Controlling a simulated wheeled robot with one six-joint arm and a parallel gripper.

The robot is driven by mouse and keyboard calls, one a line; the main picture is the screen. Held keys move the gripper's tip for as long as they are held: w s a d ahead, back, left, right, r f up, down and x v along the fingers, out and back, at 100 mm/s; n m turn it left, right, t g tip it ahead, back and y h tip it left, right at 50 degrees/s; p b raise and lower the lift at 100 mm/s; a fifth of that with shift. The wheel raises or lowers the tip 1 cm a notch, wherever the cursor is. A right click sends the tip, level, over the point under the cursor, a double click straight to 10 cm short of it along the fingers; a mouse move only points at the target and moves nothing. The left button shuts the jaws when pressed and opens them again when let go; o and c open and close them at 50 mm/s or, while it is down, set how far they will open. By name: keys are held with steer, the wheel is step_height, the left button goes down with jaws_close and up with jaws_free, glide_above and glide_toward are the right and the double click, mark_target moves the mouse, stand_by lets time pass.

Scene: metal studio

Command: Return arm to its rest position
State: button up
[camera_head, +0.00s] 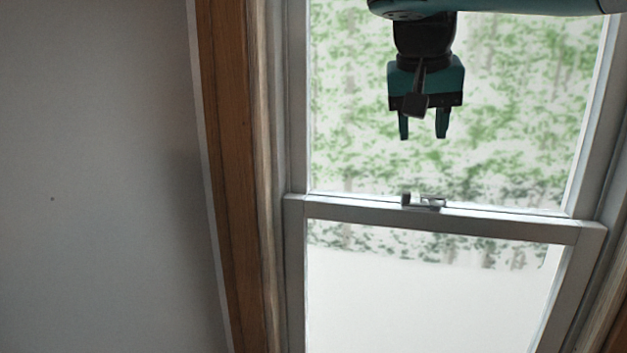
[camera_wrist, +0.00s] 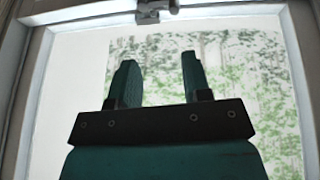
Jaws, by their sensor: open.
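My gripper (camera_head: 423,137) hangs pointing down in the upper right of the head view, in front of the upper window pane. Its two teal fingers are apart, with nothing between them. My teal and black arm reaches in from the top right corner. In the wrist view the gripper (camera_wrist: 160,75) also shows open and empty, with the bright window behind it.
A sash window (camera_head: 450,220) with a grey frame fills the right half. Its metal latch (camera_head: 424,201) sits on the middle rail, below the gripper in the picture. A wooden casing (camera_head: 233,180) and a bare grey wall (camera_head: 95,180) lie to the left.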

steer(key=s+d+f+n+y+b, duration=0.1)
steer(key=s+f+n+b, duration=0.35)
steer(key=f, duration=0.75)
steer(key=s+f+n+y+b, duration=0.1)
steer(key=s+f+n+b, duration=0.3)
steer(key=f, duration=0.7)
steer(key=s+a+f+n+g+y+b, duration=0.1)
steer(key=s+a+f+g+y+b, duration=0.1)
steer(key=s+f, duration=0.4)
steer(key=s+a+f+g+y+b, duration=0.2)
steer(key=s+f, duration=0.5)
steer(key=s, duration=0.4)
steer(key=shift+s+a+f+n+y+b, duration=0.15)
steer(key=shift+s+a+n+y+b, duration=0.2)
steer(key=shift+b, duration=0.8)
steer(key=shift+a, duration=0.15)
